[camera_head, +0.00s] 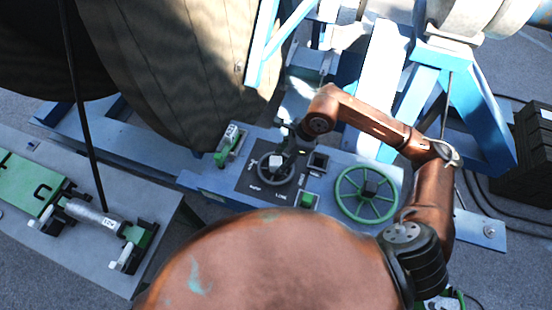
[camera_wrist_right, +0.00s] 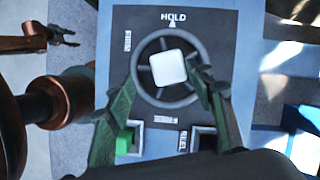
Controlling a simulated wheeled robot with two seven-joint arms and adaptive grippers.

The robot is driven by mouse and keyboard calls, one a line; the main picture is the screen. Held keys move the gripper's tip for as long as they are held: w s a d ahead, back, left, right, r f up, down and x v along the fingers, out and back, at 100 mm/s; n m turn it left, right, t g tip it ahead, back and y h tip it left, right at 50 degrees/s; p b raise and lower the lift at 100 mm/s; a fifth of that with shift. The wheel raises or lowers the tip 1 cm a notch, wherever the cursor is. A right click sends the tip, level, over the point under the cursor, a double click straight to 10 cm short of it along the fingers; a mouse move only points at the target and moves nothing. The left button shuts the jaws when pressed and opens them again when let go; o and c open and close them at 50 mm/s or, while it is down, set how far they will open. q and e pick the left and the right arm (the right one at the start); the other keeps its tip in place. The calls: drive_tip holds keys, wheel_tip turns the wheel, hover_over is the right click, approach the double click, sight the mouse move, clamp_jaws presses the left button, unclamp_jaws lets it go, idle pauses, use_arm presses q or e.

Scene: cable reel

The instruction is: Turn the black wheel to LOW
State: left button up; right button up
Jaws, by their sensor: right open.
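The black wheel (camera_wrist_right: 141,82) sits on a dark panel (camera_wrist_right: 208,28) and has a white square cap (camera_wrist_right: 168,68) at its hub. It also shows in the head view (camera_head: 265,183). HOLD is printed above it in the wrist view, with a small white mark below the word. Other labels stand left of and below the wheel; I cannot make out LOW. My right gripper (camera_wrist_right: 163,92) is open, with one green finger on each side of the wheel; I cannot tell whether they touch it. My left gripper (camera_wrist_right: 66,37) appears small, its prongs apart, away from the panel.
A green spoked wheel (camera_head: 370,218) stands right of the black wheel on the blue bench (camera_head: 215,185). A green button (camera_wrist_right: 127,140) and a dark square socket (camera_head: 318,160) are close by. The large reel (camera_head: 180,60) and blue frame (camera_head: 408,95) rise behind.

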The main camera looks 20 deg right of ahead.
sight(276, 161)
drive_tip(key=w+f, duration=0.1)
drive_tip(key=a+f, duration=0.1)
drive_tip(key=shift+w+f+p, duration=0.3)
drive_tip(key=shift+w, duration=0.05)
drive_tip(key=shift+w+a+f, duration=0.15)
drive_tip(key=shift+w+f, duration=0.15)
drive_tip(key=shift+f, duration=0.2)
drive_tip(key=shift+s, duration=0.45)
drive_tip(key=shift+w+f, duration=0.15)
drive_tip(key=shift+w, duration=0.1)
drive_tip(key=c, duration=0.3)
drive_tip(key=shift+s, duration=0.15)
drive_tip(key=c, duration=0.9)
use_arm(q)
drive_tip(key=shift+w+r, duration=0.5)
drive_tip(key=shift+w, duration=0.1)
use_arm(e)
clamp_jaws()
use_arm(q)
drive_tip(key=shift+w, duration=0.1)
